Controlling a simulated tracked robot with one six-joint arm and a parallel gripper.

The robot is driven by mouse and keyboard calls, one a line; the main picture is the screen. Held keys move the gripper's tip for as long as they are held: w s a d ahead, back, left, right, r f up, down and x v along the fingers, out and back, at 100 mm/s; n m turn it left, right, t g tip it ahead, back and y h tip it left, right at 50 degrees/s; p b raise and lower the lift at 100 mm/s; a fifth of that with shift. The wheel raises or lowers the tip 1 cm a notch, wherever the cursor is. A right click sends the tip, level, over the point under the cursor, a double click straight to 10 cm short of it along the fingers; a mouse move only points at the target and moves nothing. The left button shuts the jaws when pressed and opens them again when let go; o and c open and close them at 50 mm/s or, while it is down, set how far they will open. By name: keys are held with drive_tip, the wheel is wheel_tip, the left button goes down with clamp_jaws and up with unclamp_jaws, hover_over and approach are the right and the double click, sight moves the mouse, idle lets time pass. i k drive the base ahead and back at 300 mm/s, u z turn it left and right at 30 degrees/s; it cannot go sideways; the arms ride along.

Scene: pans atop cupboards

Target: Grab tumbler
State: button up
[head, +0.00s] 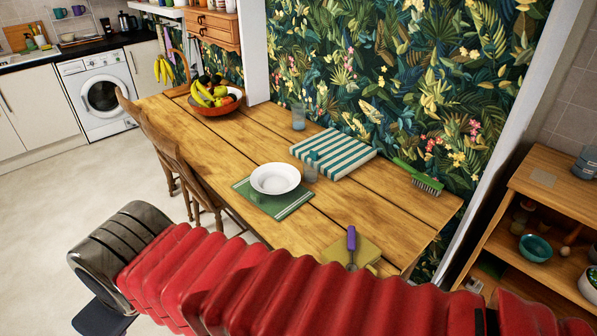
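Two clear tumblers stand on the wooden table. One tumbler (299,117) stands alone near the wallpapered wall, behind the striped board. The other tumbler (311,168) stands close to the right of the white bowl, at the left corner of the striped board. My red-sleeved arm crosses the bottom of the head view in front of the table. Its dark metal end (122,244) is at the lower left, well apart from both tumblers. A dark flat part (100,316) shows below it, cut by the frame edge. No fingertips can be made out.
A white bowl (275,178) sits on a green mat (292,208). A teal-striped board (336,152), green brush (418,178), purple-handled utensil (351,240) and fruit bowl (217,106) are on the table. Wooden chairs (188,168) line its left side. A shelf (556,192) stands right. Left floor is clear.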

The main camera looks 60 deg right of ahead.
sight(311, 168)
drive_tip(key=z, duration=0.3)
drive_tip(key=i, duration=0.7)
drive_tip(key=z, duration=0.75)
drive_tip(key=i, duration=0.7)
drive_tip(key=z, duration=0.5)
